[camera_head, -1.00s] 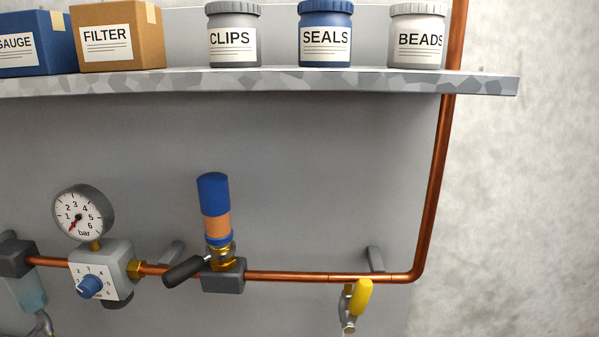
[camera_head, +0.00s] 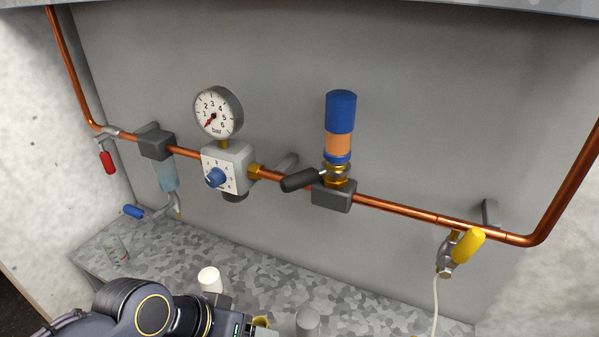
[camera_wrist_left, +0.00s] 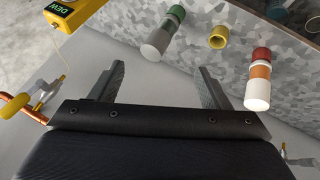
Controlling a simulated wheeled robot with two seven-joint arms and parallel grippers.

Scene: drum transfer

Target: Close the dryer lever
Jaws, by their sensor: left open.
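The dryer is a blue and orange cartridge (camera_head: 340,125) upright on a brass fitting, over a grey block (camera_head: 333,195) on the copper pipe. Its black lever (camera_head: 300,180) sticks out to the left from the brass fitting, crosswise to the upright cartridge. My left arm is low in the head view, below the pipe and away from the lever; its fingertips are not clearly visible there. In the left wrist view my left gripper (camera_wrist_left: 162,78) is open, with nothing between its fingers. The lever is not seen in that view. My right gripper is in neither view.
A gauge (camera_head: 218,112) and regulator (camera_head: 228,168) sit left of the dryer. A yellow-handled valve (camera_head: 468,246) is at right, red (camera_head: 107,162) and blue (camera_head: 133,211) handles at left. Several small items stand on the speckled bench (camera_head: 350,295), including a white-topped one (camera_head: 210,279).

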